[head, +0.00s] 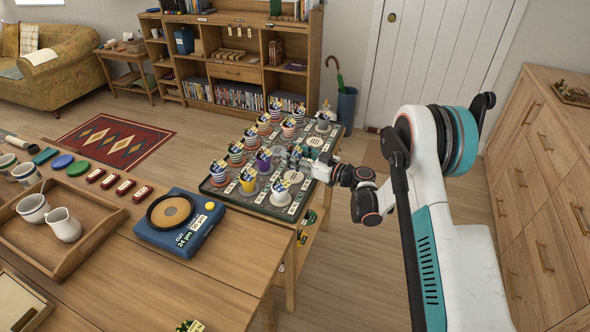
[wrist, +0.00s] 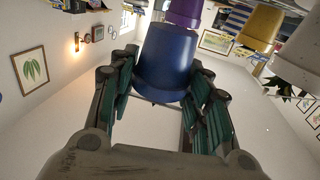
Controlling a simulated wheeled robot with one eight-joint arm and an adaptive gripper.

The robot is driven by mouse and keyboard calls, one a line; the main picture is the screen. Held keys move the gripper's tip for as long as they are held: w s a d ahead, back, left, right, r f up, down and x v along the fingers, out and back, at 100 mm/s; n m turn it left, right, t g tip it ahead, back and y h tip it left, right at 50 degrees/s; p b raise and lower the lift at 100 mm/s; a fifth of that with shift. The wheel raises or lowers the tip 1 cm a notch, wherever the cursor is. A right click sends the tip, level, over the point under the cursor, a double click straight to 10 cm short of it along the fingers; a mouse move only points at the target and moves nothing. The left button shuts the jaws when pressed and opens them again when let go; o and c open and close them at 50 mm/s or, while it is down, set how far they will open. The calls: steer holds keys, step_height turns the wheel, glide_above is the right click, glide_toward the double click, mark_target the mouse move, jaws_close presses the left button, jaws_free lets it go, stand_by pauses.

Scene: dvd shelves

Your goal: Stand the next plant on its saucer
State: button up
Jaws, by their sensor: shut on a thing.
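My gripper (wrist: 163,72) is shut on a blue plant pot (wrist: 167,62) in the wrist view, with dark green finger pads on both sides of it. In the head view my gripper (head: 299,157) is over the right part of a dark tray (head: 243,204); the held pot is mostly hidden there. On the tray stand several potted plants, among them a yellow pot (head: 248,187), a purple pot (head: 263,163) and a white pot (head: 280,197). I cannot tell whether the blue pot touches a saucer.
Neighbouring pots stand close to my gripper; the yellow pot (wrist: 261,27) and purple pot (wrist: 183,13) show in the wrist view. Left of the tray are a blue scale (head: 180,238) and a wooden tray (head: 98,243) with white jugs. Wooden drawers (head: 543,190) stand right of my arm.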

steer(key=shift+f+b, duration=0.8)
steer(key=shift+f, duration=1.55)
steer(key=shift+r, duration=0.1)
steer(key=o, duration=1.2)
